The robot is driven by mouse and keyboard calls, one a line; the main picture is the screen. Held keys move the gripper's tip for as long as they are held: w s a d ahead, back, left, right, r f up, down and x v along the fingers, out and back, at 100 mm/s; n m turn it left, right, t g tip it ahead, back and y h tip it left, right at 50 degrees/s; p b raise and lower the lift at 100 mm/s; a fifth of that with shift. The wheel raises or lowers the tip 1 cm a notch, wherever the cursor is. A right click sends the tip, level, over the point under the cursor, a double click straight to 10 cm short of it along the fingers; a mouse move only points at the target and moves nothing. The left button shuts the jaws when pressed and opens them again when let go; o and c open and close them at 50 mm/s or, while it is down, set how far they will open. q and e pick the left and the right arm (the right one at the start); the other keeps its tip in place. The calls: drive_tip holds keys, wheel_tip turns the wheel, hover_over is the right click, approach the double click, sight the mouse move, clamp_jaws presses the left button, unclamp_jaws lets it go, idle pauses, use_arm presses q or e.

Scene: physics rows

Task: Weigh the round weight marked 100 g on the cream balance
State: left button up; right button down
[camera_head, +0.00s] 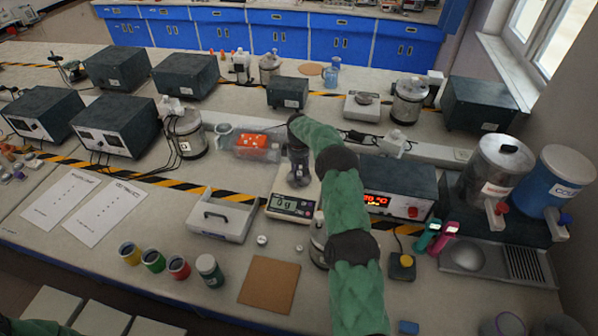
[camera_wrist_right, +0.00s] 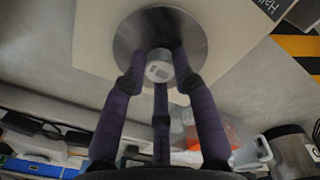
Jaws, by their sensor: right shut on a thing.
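The cream balance (camera_head: 276,204) stands on the bench in the middle of the head view, its display reading 0 g. My right gripper (camera_head: 297,182) points down over its pan. In the right wrist view, the round metal pan (camera_wrist_right: 128,45) lies beyond the fingers. The fingers (camera_wrist_right: 160,62) are shut on a small round silvery weight (camera_wrist_right: 159,72), over the pan. I cannot read its marking, nor tell whether it touches the pan. In the head view the gripper hides the weight. My left gripper is not in view.
Two small metal weights (camera_head: 262,240) lie on the bench in front of the balance. A white tray (camera_head: 205,229) stands left of it, a brown board (camera_head: 269,285) in front. Colored jars (camera_head: 178,267) stand front left. A dark box with a red display (camera_head: 395,190) stands right of my arm.

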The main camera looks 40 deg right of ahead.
drive_tip(key=shift+f, duration=0.3)
drive_tip(key=c, duration=0.9)
unclamp_jaws()
drive_tip(key=o, duration=0.3)
drive_tip(key=shift+r+p, duration=1.75)
drive_tip(key=shift+r, duration=2.25)
